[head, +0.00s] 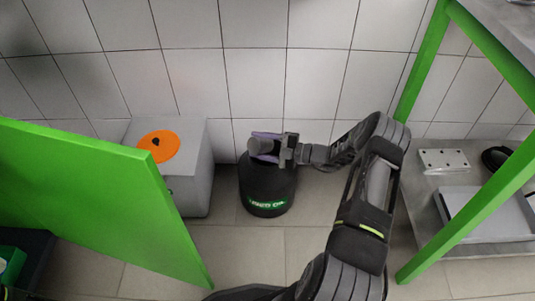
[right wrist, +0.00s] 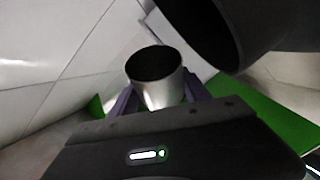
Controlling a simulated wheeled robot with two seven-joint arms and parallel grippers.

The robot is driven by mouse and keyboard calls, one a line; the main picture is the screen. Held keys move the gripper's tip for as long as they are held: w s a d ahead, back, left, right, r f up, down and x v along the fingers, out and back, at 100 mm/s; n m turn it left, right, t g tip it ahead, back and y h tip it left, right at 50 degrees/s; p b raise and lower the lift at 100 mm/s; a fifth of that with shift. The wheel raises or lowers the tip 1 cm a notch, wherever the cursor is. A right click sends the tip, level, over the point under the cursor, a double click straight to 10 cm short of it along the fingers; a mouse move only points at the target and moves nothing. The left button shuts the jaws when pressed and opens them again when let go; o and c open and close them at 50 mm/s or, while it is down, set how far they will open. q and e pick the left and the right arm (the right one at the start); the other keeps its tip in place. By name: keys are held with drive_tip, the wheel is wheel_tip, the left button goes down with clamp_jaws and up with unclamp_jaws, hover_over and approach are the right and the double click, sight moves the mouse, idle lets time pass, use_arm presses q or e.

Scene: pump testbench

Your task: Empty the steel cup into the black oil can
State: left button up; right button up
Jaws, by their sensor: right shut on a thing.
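The black oil can (head: 267,190) with a green label stands on the floor against the tiled wall, right of the grey box. My right gripper (head: 265,148), with purple fingers, is over the top of the can in the head view. It is shut on the steel cup (head: 257,146), which appears tipped sideways there. In the right wrist view the steel cup (right wrist: 160,92) sits between the purple fingers, its dark mouth showing. The oil can (right wrist: 205,30) looms dark beside it at the upper right. I cannot tell what is in the cup. My left gripper is not in view.
A grey box (head: 190,155) with an orange disc (head: 159,146) on top stands left of the can. A green panel (head: 100,190) fills the left foreground. A green-framed shelf (head: 470,200) stands at the right. The floor in front of the can is clear.

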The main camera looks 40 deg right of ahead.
drive_tip(key=shift+d+m+b, duration=0.25)
drive_tip(key=shift+m+b, duration=0.25)
drive_tip(key=shift+b, duration=0.1)
drive_tip(key=shift+r, duration=0.15)
drive_tip(key=n+p, duration=0.1)
drive_tip(key=p, duration=0.1)
drive_tip(key=a+r+n+p, duration=0.1)
drive_tip(key=p, duration=0.1)
drive_tip(key=a+n+h+p, duration=0.1)
drive_tip(key=p, duration=0.1)
drive_tip(key=shift+s+r+g, duration=0.1)
drive_tip(key=shift+r+g, duration=0.15)
drive_tip(key=shift+g, duration=0.15)
drive_tip(key=shift+a+f+n+h, duration=0.1)
drive_tip(key=shift+f+n+h, duration=0.2)
drive_tip(key=shift+n+h, duration=0.1)
drive_tip(key=shift+f, duration=0.4)
drive_tip(key=shift+r, duration=0.1)
